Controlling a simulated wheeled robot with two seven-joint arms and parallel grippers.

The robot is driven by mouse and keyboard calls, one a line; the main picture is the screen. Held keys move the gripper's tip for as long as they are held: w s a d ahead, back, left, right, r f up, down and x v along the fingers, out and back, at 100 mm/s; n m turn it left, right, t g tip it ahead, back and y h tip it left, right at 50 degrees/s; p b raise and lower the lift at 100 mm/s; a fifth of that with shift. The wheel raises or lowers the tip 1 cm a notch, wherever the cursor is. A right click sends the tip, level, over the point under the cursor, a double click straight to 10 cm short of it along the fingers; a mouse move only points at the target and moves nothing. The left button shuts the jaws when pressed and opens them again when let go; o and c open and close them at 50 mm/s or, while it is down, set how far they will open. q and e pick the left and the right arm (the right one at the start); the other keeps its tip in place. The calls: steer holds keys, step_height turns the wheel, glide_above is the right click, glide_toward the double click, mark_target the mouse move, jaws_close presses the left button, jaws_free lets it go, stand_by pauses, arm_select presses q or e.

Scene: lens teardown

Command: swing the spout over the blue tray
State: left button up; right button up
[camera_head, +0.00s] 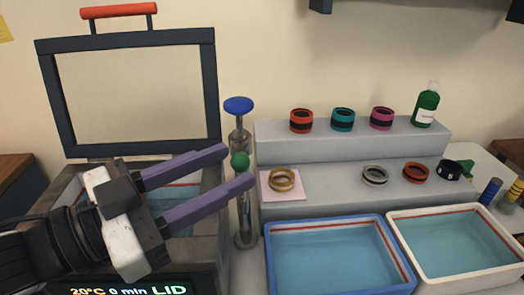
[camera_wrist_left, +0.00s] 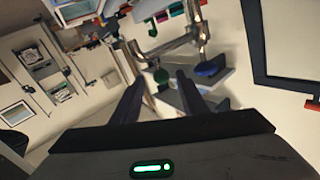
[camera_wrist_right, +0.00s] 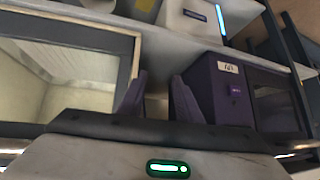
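A metal tap post (camera_head: 244,215) with a blue knob (camera_head: 238,105) on top stands left of the blue tray (camera_head: 268,262), which holds water. My right gripper (camera_wrist_right: 158,88) is open and empty, outside the head view.
A machine with a raised lid (camera_head: 130,42) and a display (camera_head: 125,291) is at left, under my left arm. A white tray (camera_head: 397,214) stands right of the blue one. Grey steps (camera_head: 330,165) behind carry several rings and a green bottle (camera_head: 427,107).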

arm_select(q)
steer(key=p+x, duration=0.1)
steer(key=x, duration=0.6)
steer(key=shift+w, duration=0.25)
steer(key=shift+d, duration=0.15)
jaws_close()
